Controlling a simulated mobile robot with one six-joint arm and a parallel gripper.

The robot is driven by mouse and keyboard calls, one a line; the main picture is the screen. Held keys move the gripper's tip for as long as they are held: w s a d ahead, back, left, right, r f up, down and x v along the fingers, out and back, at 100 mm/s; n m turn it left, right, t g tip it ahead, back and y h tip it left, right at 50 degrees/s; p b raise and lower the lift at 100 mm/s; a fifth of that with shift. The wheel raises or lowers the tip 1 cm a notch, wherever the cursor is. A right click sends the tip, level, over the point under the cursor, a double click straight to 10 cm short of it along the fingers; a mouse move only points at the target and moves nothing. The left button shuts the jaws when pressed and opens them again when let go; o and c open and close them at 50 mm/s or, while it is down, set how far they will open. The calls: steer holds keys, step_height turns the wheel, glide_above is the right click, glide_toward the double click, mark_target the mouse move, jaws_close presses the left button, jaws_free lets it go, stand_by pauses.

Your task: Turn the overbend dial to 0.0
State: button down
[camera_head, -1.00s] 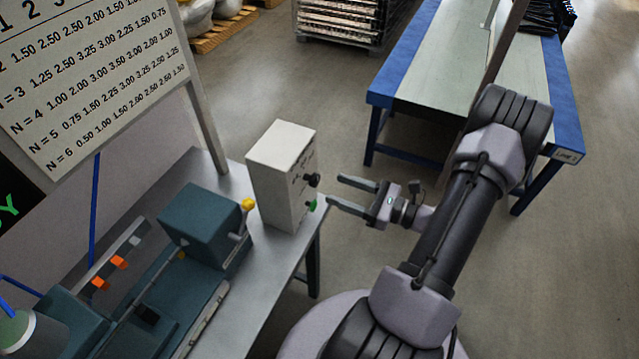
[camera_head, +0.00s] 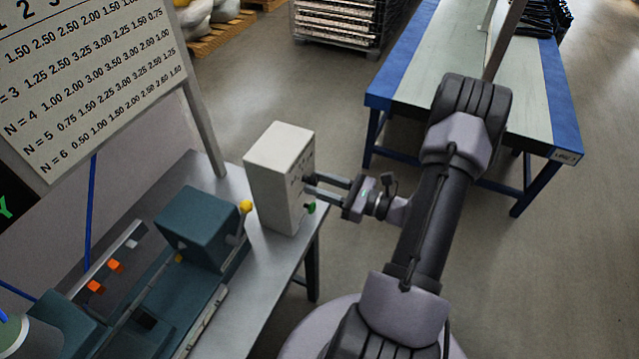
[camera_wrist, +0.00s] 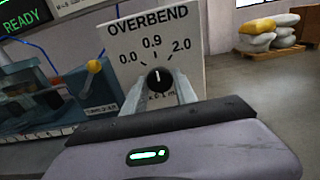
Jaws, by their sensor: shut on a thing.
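The overbend dial (camera_wrist: 159,79) is a round black knob on the white face of a box (camera_head: 272,165). In the wrist view its white mark points about straight up, toward the 0.9 label. The 0.0 label is at its upper left and 2.0 at its upper right. My gripper (camera_wrist: 160,91) has one finger on each side of the knob and is shut on it. In the head view my gripper (camera_head: 313,184) reaches the box's right face, and its fingers hide most of the dial.
A green knob (camera_head: 310,208) sits just below my fingers on the same box. A teal machine with a yellow-tipped lever (camera_head: 246,207) stands left of the box on a grey bench (camera_head: 285,266). A blue-edged table (camera_head: 377,97) stands behind my arm; the floor between is clear.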

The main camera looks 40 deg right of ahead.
steer(key=n+b, duration=0.4)
steer(key=n, duration=0.1)
steer(key=shift+f+b, duration=0.2)
steer(key=shift+b, duration=0.15)
steer(key=n+b, duration=0.3)
steer(key=n, duration=0.1)
steer(key=shift+r, duration=0.15)
steer(key=shift+r+b, duration=0.1)
steer(key=shift+b, duration=0.3)
steer(key=c, duration=1)
jaws_free()
steer(key=p+v, duration=0.4)
steer(key=v, duration=1.3)
steer(key=shift+s, duration=0.2)
